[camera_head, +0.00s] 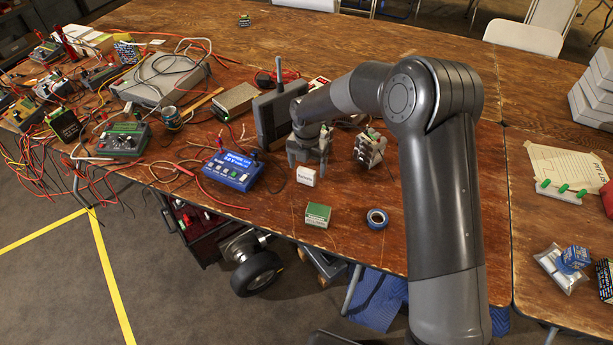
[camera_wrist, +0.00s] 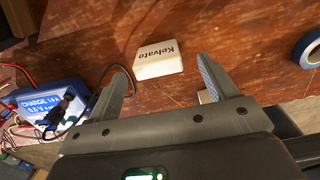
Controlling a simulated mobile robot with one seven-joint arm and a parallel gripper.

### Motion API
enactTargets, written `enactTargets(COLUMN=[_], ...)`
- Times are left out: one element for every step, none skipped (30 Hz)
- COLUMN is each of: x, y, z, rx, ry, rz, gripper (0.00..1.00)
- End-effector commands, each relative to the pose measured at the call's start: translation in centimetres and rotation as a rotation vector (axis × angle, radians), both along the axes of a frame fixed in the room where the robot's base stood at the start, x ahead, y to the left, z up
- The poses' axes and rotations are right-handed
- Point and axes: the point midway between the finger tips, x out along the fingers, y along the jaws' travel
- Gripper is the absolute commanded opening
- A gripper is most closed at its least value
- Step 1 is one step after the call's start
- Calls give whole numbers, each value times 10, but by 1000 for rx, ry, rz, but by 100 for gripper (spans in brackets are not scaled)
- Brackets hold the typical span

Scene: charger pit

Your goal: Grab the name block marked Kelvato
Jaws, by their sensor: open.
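The white name block marked Kelvato (camera_wrist: 159,61) lies on the wooden table, its dark lettering readable in the wrist view. In the head view the same block (camera_head: 306,176) sits right of the blue charger, near the middle of the table. My gripper (camera_wrist: 166,76) is open and empty. In the wrist view the block shows just beyond and between the fingertips, and no contact is visible. In the head view my gripper (camera_head: 308,160) hangs over the table, just behind the block.
A blue charger (camera_head: 232,169) with cables stands left of the block. A green and white box (camera_head: 318,215) and a blue tape roll (camera_head: 377,219) lie in front of it. A metal holder (camera_head: 369,149) stands to its right. A dark upright device (camera_head: 279,115) stands behind.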

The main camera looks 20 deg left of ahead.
Motion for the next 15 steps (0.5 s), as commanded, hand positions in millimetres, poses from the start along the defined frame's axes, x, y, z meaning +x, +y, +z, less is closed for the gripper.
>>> enactTargets(x=[0, 0, 0, 0, 0, 0, 0, 0, 0, 0, 0, 1, 1, 1, 1], y=[0, 1, 1, 1, 2, 2, 3, 3, 3, 3, 3, 2, 3, 3, 3], z=[-3, -5, -10, -13, -18, -24, -29, -34, -40, -44, -47, -49, -50, -51, -51], rx=[-1, -1, -1, -1, -1, -2, -2, -2, -1, -1, -1, -1, 0, 0, 1], ry=[1, 1, 1, 1, 2, 2, 2, 2, 2, 2, 1, 0, 0, -1, -1], rz=[0, 0, 0, 0, 0, -1, -1, -1, -1, -1, -2, -2, -2, -2, -2], gripper=[78, 78, 78, 78, 78, 78, 78, 78, 78, 78, 78, 78, 78, 78, 78])
